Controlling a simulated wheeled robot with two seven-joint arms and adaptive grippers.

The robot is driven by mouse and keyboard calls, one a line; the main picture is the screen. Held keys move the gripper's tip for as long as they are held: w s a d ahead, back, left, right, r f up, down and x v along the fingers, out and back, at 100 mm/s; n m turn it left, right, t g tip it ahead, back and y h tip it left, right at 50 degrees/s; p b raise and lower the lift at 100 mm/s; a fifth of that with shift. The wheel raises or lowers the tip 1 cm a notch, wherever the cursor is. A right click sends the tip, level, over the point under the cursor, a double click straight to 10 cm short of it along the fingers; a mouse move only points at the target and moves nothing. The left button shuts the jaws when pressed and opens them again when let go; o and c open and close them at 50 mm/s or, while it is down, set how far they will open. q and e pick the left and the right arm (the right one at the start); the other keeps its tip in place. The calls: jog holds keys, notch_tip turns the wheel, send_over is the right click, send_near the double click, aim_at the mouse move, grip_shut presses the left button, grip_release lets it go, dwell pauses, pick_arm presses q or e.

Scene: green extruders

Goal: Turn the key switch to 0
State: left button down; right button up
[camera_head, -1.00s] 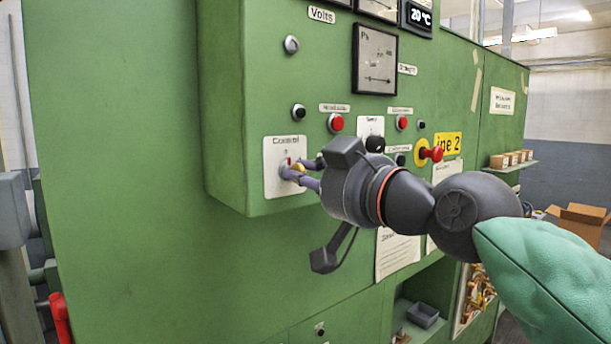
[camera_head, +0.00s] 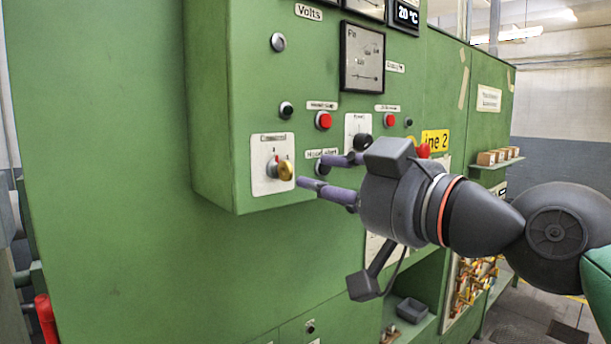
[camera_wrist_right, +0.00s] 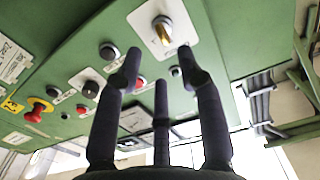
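The key switch (camera_head: 284,170) is a gold-coloured key on a grey round base, set in a white plate (camera_head: 262,184) on the lower left of the green panel box. It also shows in the right wrist view (camera_wrist_right: 163,33) at the top, beyond the fingers. My right gripper (camera_head: 322,172) is open and empty, its purple-grey fingers just right of the key and apart from it. In the wrist view its fingers (camera_wrist_right: 160,80) are spread, with nothing between them. The plate's markings are too small to read surely. My left gripper is not in view.
Red and black buttons, such as a red one (camera_head: 323,121), sit close above and right of the switch. A yellow "ine 2" label (camera_head: 435,142) and a red knob (camera_head: 423,151) lie further right. The green wall below and left of the box is clear.

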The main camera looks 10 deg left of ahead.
jog(key=shift+v, duration=2.2)
